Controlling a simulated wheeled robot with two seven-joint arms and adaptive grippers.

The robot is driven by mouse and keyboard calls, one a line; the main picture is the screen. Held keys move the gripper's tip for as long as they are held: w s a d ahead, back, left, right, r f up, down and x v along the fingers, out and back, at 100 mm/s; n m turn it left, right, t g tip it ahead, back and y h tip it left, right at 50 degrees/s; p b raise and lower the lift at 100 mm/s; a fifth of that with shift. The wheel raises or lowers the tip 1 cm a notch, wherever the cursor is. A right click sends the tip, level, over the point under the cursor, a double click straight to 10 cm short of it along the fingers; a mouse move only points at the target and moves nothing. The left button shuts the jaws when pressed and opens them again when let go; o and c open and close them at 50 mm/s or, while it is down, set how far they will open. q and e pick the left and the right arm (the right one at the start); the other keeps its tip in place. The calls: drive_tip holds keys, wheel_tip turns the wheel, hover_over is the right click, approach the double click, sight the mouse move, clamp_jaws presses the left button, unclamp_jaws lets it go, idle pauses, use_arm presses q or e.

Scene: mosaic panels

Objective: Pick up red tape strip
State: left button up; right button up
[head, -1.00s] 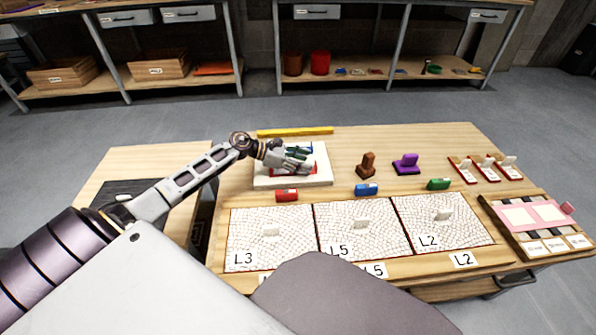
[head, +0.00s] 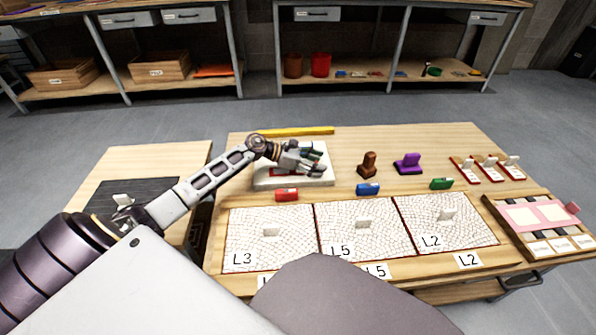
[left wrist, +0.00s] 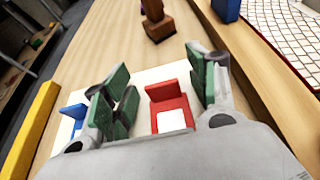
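The red tape strip (left wrist: 170,103) with an upright red tab and a white label lies on a white board (head: 263,183). In the left wrist view it is between the spread fingers, nearer the right one. My left gripper (left wrist: 160,92) is open, its green-padded fingers apart from the strip. In the head view the left gripper (head: 312,158) is over the board and hides most of the strip; a bit of red shows beside it. A blue strip (left wrist: 75,113) lies on the board outside the left finger. My right gripper is not in view.
Red (head: 287,195), blue (head: 368,189) and green (head: 441,184) blocks stand along the mosaic panels (head: 365,235). A brown stamp-like piece (head: 368,164) and a purple one (head: 408,162) stand right of the board. A yellow bar (head: 300,132) lies behind it.

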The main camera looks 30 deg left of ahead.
use_arm(q)
drive_tip(key=shift+s+d+f, duration=0.1)
drive_tip(key=shift+s+f, duration=0.05)
drive_tip(key=shift+f, duration=0.2)
